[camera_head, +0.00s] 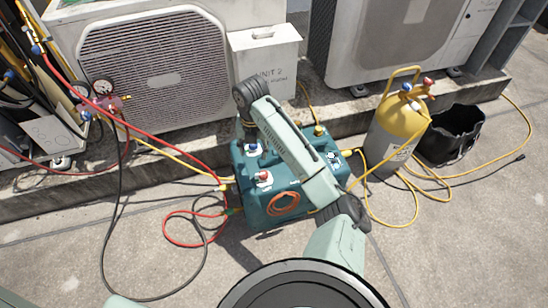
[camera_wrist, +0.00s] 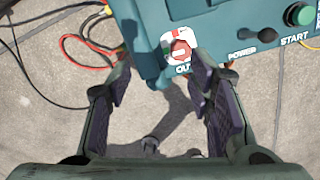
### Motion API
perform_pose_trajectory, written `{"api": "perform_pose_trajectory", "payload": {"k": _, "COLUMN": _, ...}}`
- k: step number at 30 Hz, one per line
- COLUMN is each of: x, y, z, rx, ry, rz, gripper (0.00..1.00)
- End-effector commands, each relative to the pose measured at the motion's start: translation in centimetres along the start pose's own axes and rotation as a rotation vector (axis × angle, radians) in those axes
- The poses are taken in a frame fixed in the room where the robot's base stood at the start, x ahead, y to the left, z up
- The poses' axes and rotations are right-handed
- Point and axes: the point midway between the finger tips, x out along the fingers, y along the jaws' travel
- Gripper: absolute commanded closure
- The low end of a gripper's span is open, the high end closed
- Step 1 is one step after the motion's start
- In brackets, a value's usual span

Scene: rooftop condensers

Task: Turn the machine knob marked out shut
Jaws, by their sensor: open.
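The teal machine (camera_head: 285,205) stands on the ground, and its edge fills the top of the wrist view (camera_wrist: 220,25). Its red knob (camera_wrist: 180,50) sits on a plate of white, green and red, with a partly covered label under it that seems to read OUT. A red knob on a white plate (camera_head: 263,178) also shows on the machine in the head view. My gripper (camera_wrist: 161,78) is open and empty, its dark pads wide apart. The knob lies beyond the fingertips, nearer the right finger, which covers part of the machine's edge. My arm covers part of the machine in the head view.
A POWER control (camera_wrist: 258,63) and a green START button (camera_wrist: 300,14) are right of the knob. Red and yellow hoses run at the machine's left. A yellow-topped cylinder (camera_head: 398,130) and black bucket (camera_head: 452,135) stand right. Condenser units (camera_head: 160,65) stand behind.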

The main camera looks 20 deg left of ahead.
Motion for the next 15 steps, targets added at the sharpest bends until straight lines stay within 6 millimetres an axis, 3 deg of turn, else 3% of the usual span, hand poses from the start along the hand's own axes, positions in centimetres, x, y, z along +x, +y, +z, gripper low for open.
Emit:
{"api": "perform_pose_trajectory", "payload": {"k": 1, "x": 0.1, "y": -1.3, "z": -0.5, "rx": -0.022, "ry": 0.037, "rz": -0.021, "gripper": 0.53}}
{"api": "perform_pose_trajectory", "payload": {"k": 4, "x": 0.8, "y": -2.5, "z": -1.2, "rx": -0.05, "ry": 0.076, "rz": -0.04, "gripper": 0.53}}
{"api": "perform_pose_trajectory", "payload": {"k": 8, "x": 2.2, "y": -2.6, "z": -1.4, "rx": -0.055, "ry": 0.082, "rz": -0.039, "gripper": 0.53}}
{"api": "perform_pose_trajectory", "payload": {"k": 15, "x": 6.7, "y": -2.8, "z": -1.7, "rx": -0.054, "ry": 0.08, "rz": -0.04, "gripper": 0.53}}
